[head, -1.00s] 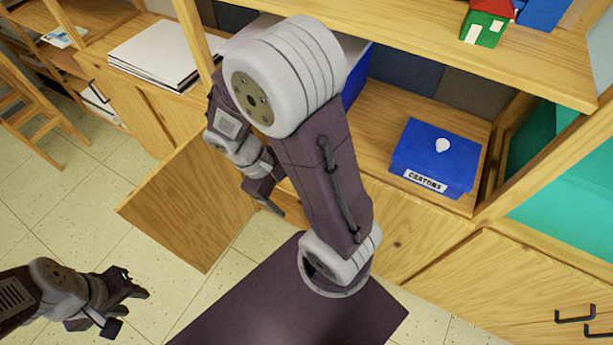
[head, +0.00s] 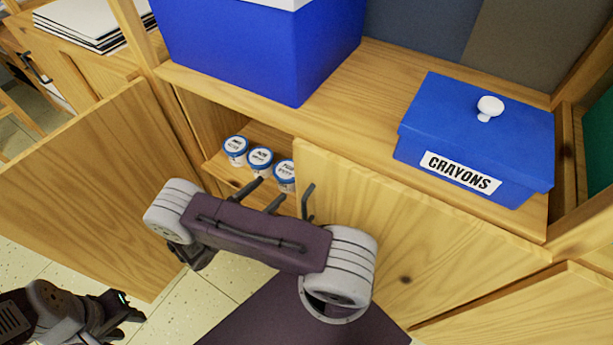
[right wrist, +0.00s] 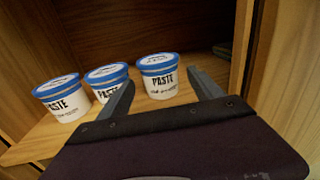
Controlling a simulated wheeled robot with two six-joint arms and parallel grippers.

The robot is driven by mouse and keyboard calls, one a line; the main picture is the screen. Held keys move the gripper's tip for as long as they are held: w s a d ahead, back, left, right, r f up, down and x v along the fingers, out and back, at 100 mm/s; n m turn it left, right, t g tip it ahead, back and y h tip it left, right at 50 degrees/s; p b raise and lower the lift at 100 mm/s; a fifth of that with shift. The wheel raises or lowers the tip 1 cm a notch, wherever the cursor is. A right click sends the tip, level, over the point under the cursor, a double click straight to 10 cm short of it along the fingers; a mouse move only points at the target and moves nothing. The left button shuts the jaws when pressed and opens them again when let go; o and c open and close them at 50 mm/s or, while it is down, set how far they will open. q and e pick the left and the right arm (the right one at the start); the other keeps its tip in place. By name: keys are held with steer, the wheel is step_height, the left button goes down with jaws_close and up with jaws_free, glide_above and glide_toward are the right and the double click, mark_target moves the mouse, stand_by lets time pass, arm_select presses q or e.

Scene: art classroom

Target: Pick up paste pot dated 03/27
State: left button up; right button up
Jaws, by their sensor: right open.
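Three white paste pots with blue-rimmed lids stand in a row on a shelf inside the open cabinet: a left pot (head: 235,151), a middle pot (head: 260,161) and a right pot (head: 285,174). The right wrist view shows the left pot (right wrist: 62,100), middle pot (right wrist: 105,83) and right pot (right wrist: 159,78), all labelled PASTE. Smaller writing is too blurred to read as dates. My right gripper (head: 263,193) is open at the cabinet opening, its fingers pointing towards the right pot, empty. My left gripper (head: 124,311) is low at the left, away from the cabinet; its jaw opening is unclear.
An open cabinet door (head: 85,185) stands left of the opening; a closed door (head: 400,235) with a dark handle (head: 308,203) borders it on the right. Above are a large blue box (head: 265,50) and a blue crayons box (head: 475,135) on the countertop.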

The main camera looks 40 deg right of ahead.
mark_target(288, 173)
steer(key=shift+d+f, duration=0.25)
steer(key=shift+f, duration=0.1)
steer(key=shift+r, duration=0.15)
steer(key=d, duration=0.2)
steer(key=d+b, duration=0.1)
steer(key=shift+w+d, duration=0.25)
steer(key=d+b, duration=0.1)
steer(key=d, duration=0.2)
steer(key=d+b, duration=0.1)
steer(key=shift+w+d+f+b, duration=0.2)
steer(key=shift+w+f+b, duration=0.1)
steer(key=shift+b, duration=0.05)
arm_select(q)
step_height(288, 173, down, 4)
steer(key=shift+d+f, duration=0.1)
steer(key=shift+f, duration=0.05)
arm_select(e)
steer(key=shift+w+d+r, duration=0.1)
steer(key=shift+d+r, duration=0.1)
steer(key=shift+d, duration=0.15)
